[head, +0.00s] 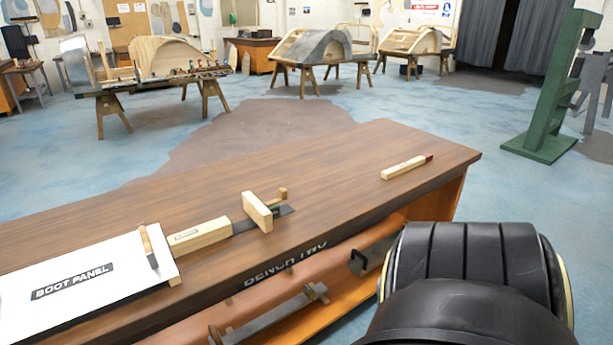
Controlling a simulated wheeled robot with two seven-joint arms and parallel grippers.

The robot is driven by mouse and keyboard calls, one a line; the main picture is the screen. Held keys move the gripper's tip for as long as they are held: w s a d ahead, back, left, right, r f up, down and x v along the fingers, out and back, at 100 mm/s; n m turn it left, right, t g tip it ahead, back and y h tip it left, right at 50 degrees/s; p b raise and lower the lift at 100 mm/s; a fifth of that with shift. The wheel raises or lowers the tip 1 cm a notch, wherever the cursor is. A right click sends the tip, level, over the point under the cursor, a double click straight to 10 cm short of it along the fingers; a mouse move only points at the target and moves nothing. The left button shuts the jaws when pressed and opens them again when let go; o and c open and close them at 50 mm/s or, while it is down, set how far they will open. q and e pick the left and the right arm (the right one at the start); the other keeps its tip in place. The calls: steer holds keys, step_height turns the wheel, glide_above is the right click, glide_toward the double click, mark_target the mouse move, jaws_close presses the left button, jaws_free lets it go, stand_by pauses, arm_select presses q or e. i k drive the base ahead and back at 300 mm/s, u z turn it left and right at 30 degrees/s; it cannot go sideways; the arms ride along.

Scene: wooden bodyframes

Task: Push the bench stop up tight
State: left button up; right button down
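The bench stop looks to be the pale wooden block (257,211) with a small wooden handle (277,196) on its right. It stands upright on a dark flat strip (285,210) on the brown bench (340,170). A light wooden bar (200,237) lies to its left, in line with it; a short length of dark strip shows between them. The bar's left end meets the edge of the white boot panel (90,285), or lies very close to it. Neither gripper is in view.
A tool with a wooden handle (146,240) lies on the panel's right edge. A wooden stick with a red end (407,167) lies toward the bench's right end. Clamps (275,315) sit on the shelf below. Most of the bench top right of the stop is clear.

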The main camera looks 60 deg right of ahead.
mark_target(263, 216)
steer(key=z, duration=1.05)
steer(key=i, duration=0.25)
steer(key=z, duration=0.05)
